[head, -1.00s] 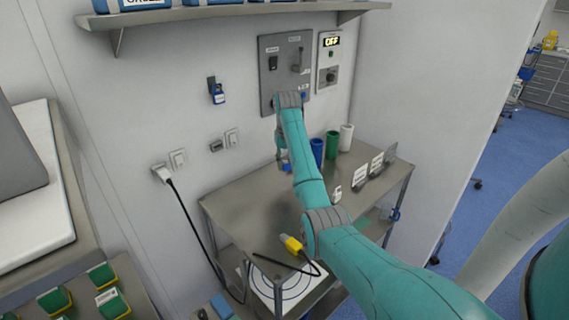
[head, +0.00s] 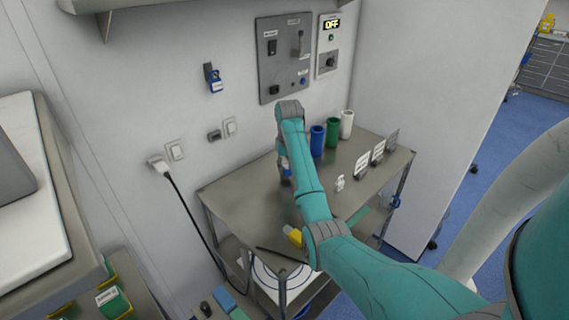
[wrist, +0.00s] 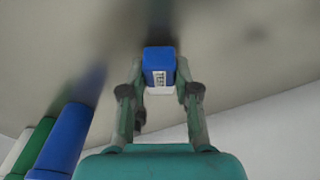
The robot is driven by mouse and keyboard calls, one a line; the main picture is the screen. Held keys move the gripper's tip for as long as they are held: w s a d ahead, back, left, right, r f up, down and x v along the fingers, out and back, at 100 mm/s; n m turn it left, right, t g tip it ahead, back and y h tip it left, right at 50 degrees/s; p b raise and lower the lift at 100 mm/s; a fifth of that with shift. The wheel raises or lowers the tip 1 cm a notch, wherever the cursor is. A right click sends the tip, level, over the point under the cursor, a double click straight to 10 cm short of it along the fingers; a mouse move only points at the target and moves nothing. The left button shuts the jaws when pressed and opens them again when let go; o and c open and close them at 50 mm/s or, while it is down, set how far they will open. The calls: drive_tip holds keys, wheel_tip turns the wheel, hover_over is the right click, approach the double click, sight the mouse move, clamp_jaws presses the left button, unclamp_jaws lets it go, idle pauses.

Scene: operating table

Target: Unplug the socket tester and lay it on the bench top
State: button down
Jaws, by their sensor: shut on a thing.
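The socket tester (wrist: 160,66) is a small blue block with a printed white label and a pale base. It sits between the two fingers of my gripper (wrist: 159,84), which is shut on it. In the wrist view the grey metal bench top (wrist: 235,50) lies behind the tester; I cannot tell whether the two touch. In the head view my arm reaches down over the left part of the bench top (head: 237,197), and my gripper (head: 285,172) and the tester are mostly hidden by the arm. The tester is away from the wall sockets (head: 214,135).
Blue (head: 317,140), green (head: 332,131) and white (head: 347,123) cups stand at the back of the bench, right of my gripper. Small white signs (head: 361,163) stand on the right. A white plug (head: 157,164) with black cable is in the wall. The bench's front left is clear.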

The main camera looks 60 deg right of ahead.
drive_tip(key=shift+f, duration=0.15)
drive_tip(key=c, duration=0.8)
unclamp_jaws()
drive_tip(key=shift+o, duration=0.2)
